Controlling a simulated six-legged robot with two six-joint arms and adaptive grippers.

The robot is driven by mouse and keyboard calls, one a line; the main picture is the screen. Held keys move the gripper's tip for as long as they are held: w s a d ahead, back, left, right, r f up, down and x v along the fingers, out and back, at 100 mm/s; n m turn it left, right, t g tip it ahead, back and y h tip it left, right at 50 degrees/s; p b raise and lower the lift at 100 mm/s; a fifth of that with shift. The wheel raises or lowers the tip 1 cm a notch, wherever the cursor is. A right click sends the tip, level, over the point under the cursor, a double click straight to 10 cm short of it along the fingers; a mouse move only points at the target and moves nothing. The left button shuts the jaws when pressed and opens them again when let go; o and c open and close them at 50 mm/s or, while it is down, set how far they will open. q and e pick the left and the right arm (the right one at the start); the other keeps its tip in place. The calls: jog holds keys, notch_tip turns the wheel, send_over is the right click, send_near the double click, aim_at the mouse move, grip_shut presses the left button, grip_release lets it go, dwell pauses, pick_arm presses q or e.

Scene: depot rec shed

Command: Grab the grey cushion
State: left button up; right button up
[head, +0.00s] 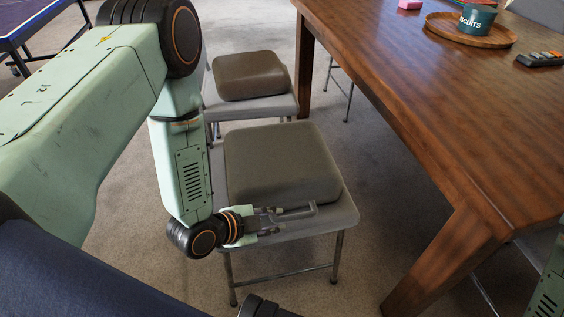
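A grey-brown, rounded square cushion (280,163) lies flat on the seat of the nearer folding chair (338,217). A similar but browner cushion (250,75) lies on the chair behind it. My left gripper (313,208) is at the near edge of the nearer cushion, low over the front of the seat. Its fingers look apart, with a gap between them and nothing held. I cannot tell whether they touch the cushion. My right gripper is out of view.
A brown wooden table (450,110) fills the right side, its thick leg (445,262) close to the nearer chair. On it are a round wooden tray (437,28), a dark green tub (477,19), a remote-like device (540,59) and a pink block (410,4). Carpet shows between chair and table.

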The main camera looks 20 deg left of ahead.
aim_at(289, 218)
pick_arm(q)
jog(key=b+x, duration=0.1)
jog(key=x, duration=0.2)
jog(key=shift+f+b, duration=0.25)
jog(key=shift+b, duration=0.05)
jog(key=b+x, duration=0.2)
jog(key=x, duration=0.2)
jog(key=shift+w+d+f, duration=0.15)
grip_shut()
